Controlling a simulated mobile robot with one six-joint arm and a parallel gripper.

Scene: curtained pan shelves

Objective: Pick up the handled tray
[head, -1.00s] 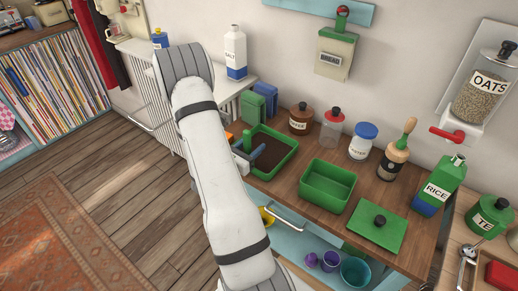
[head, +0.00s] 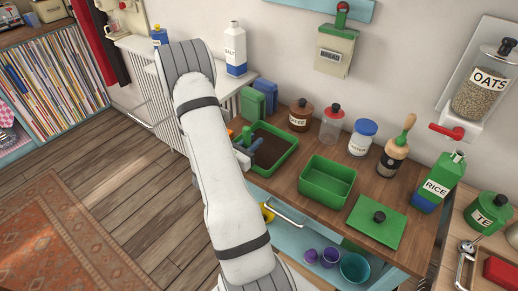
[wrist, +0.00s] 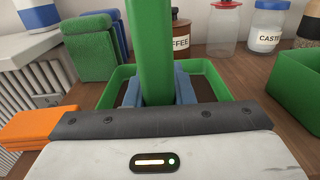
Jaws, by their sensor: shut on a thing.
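The handled tray (head: 290,160) is a shallow green tray with a dark brown inside, at the left end of the wooden counter. It also shows in the wrist view (wrist: 213,76), with its upright green handle (wrist: 150,45) rising in the middle. My gripper (wrist: 158,92) has its blue fingers on both sides of the handle, shut on it. In the head view my gripper (head: 250,147) is at the tray's left part, and my arm covers some of the tray's near left side. I cannot tell whether the tray is clear of the counter.
An orange stack (wrist: 38,126) lies left. Floor left of the counter is open.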

